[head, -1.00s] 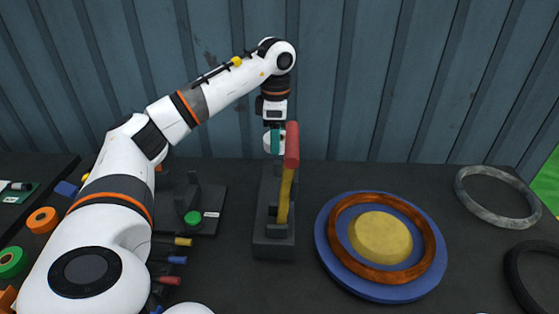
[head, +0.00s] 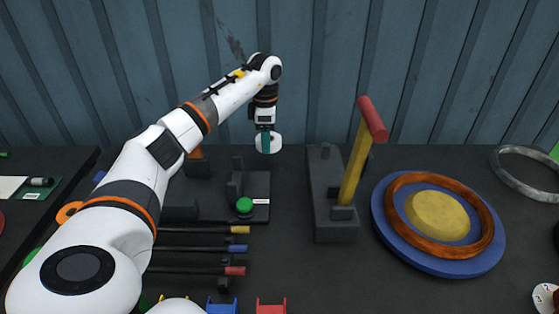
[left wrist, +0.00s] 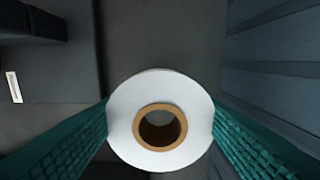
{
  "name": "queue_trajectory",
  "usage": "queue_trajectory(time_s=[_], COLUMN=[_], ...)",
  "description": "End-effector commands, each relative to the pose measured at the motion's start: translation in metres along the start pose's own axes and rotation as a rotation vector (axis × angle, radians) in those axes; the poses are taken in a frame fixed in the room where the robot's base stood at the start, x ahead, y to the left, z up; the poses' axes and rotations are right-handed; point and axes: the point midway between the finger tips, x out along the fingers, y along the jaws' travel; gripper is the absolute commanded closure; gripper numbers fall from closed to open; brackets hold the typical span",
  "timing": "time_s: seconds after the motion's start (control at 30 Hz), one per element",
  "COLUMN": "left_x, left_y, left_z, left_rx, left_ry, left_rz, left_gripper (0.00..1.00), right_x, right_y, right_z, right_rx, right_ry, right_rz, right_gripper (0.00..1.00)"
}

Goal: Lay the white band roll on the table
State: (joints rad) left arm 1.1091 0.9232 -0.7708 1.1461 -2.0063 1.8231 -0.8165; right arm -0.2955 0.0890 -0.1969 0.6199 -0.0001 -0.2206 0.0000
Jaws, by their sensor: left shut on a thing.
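The white band roll (head: 274,143) is a white ring with a brown core. In the left wrist view the roll (left wrist: 180,105) sits between the two teal fingers, which touch it on both sides. My left gripper (head: 267,141) is shut on it and points down, near the back of the table (head: 285,222). In the head view the roll shows partly behind the finger. Whether its underside clears the table I cannot tell. My right gripper is not in view.
A dark stand with a green button (head: 244,205) is just in front of the roll. A dark block with a yellow lever and red handle (head: 372,119) stands to its right. Farther right lies a blue disc (head: 397,252) with a brown ring. Bare table lies between stand and block.

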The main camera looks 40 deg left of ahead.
Motion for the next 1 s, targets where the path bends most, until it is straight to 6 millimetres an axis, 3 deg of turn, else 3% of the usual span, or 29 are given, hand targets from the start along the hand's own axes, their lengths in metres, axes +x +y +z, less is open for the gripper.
queue_trajectory(time_s=[0.17, 0.4, 0.77, 0.8, 0.9, 1.0], left_x=[0.013, 0.044, 0.049, 0.049, 0.048, 0.048], left_y=[0.000, 0.000, 0.000, 0.000, 0.000, 0.000], left_z=[0.000, 0.000, 0.000, 0.000, 0.000, 0.000], left_rx=[-0.001, -0.001, -0.001, -0.001, -0.001, -0.001], left_ry=[0.001, 0.000, 0.001, 0.002, 0.002, 0.001], left_rz=[0.001, 0.001, -0.001, -0.001, -0.001, -0.001], left_gripper=[0.64, 0.64, 0.64, 0.37, 0.20, 0.18], right_x=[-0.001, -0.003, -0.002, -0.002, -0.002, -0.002], right_y=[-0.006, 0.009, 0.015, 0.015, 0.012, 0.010], right_z=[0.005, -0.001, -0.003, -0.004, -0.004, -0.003], right_rx=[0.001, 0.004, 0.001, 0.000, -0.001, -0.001], right_ry=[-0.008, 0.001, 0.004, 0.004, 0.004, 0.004], right_rz=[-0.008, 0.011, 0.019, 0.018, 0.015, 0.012], right_gripper=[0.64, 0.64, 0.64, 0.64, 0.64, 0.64])
